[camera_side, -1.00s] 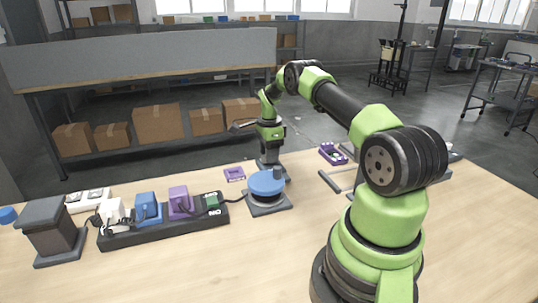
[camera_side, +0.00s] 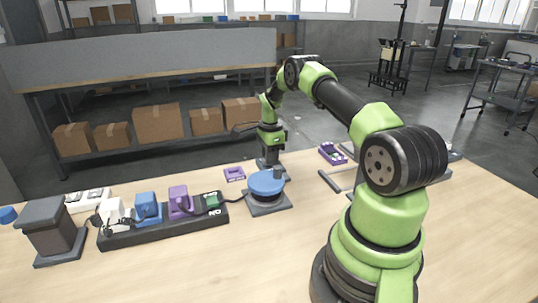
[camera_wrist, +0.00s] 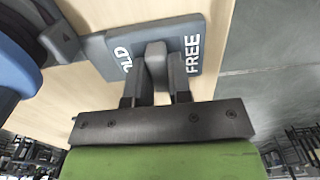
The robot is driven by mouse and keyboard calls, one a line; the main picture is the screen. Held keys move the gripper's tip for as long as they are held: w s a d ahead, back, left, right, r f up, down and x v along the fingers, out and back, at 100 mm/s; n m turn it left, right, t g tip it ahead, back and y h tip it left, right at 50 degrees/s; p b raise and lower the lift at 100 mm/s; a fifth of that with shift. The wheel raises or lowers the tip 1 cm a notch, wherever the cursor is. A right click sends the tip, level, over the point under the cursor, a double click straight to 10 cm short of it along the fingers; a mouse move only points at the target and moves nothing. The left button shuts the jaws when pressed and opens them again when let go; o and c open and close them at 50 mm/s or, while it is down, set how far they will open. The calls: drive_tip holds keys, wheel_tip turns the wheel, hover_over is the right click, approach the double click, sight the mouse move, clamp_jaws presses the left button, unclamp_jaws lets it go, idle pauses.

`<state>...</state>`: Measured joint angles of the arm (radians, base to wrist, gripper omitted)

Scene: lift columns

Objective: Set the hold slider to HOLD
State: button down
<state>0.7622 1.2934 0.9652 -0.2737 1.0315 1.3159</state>
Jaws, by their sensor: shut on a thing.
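In the wrist view the hold slider's dark grey plate (camera_wrist: 203,28) carries white lettering, a partly covered "HOLD" at left and "FREE" at right. The slider's grey knob (camera_wrist: 155,50) stands between the two words, roughly midway. My gripper (camera_wrist: 156,75) is shut on the knob, one finger on each side. The left finger lies close to the HOLD lettering. In the side view my gripper (camera_side: 270,164) points down behind the blue disc; the slider itself is hard to make out there.
A blue round disc on a base (camera_side: 267,183) stands directly in front of my gripper. A power strip (camera_side: 165,232) with several plugs lies to its left. A purple tray (camera_side: 333,153) lies to the right. The front of the table is clear.

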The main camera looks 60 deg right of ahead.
drive_tip(key=shift+s+a, duration=0.7)
drive_tip(key=shift+s, duration=0.05)
drive_tip(key=c, duration=1)
unclamp_jaws()
drive_tip(key=shift+c, duration=0.2)
wheel_tip(320, 180, up, 10)
